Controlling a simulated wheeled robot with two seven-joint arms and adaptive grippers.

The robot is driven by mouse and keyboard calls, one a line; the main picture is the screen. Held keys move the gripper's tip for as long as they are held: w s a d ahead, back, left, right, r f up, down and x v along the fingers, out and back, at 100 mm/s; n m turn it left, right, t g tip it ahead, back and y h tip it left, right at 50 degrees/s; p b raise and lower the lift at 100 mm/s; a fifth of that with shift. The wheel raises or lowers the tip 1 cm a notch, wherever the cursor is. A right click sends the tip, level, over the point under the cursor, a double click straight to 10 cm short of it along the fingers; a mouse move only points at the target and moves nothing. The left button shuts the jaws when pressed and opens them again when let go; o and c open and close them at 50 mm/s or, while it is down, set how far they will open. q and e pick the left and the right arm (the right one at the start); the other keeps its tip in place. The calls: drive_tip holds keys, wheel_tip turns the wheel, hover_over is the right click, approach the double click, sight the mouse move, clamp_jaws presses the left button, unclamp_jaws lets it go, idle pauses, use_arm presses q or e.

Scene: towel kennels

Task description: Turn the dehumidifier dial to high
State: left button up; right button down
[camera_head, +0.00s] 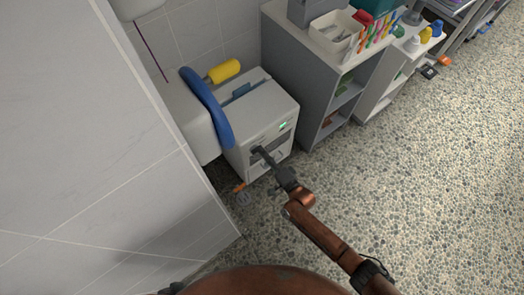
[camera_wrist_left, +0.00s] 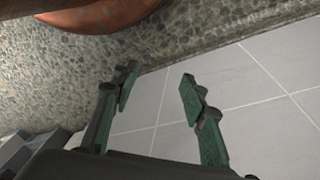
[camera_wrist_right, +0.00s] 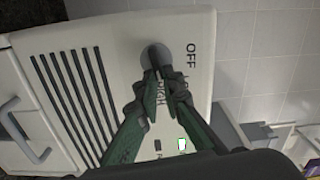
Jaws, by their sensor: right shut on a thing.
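The dehumidifier (camera_head: 262,108) is a white box against the tiled wall in the head view. In the right wrist view its panel (camera_wrist_right: 115,35) shows vent slots, a grey round dial (camera_wrist_right: 156,53), the word OFF, another label partly behind a finger, and a label between the fingers that seems to read HIGH. A small green light (camera_wrist_right: 182,144) is lit. My right gripper (camera_wrist_right: 158,74) is shut on the dial; its fingers hide part of it. In the head view this gripper (camera_head: 258,152) reaches the front of the box. My left gripper (camera_wrist_left: 156,82) is open and empty.
A blue curved object (camera_head: 207,108) and a yellow roller-like object (camera_head: 224,71) are beside and above the dehumidifier. The pebbled floor (camera_head: 430,180) is open at right.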

use_arm(q)
drive_tip(key=shift+w+d+f+t, duration=0.3)
drive_tip(key=shift+w+d+f, duration=0.15)
drive_tip(key=shift+w+f, duration=0.25)
use_arm(e)
drive_tip(key=shift+f+m, duration=0.3)
drive_tip(key=shift+m, duration=0.8)
drive_tip(key=c, duration=2.1)
unclamp_jaws()
drive_tip(key=shift+r, duration=0.1)
drive_tip(key=v, duration=1.2)
drive_tip(key=shift+s, duration=0.1)
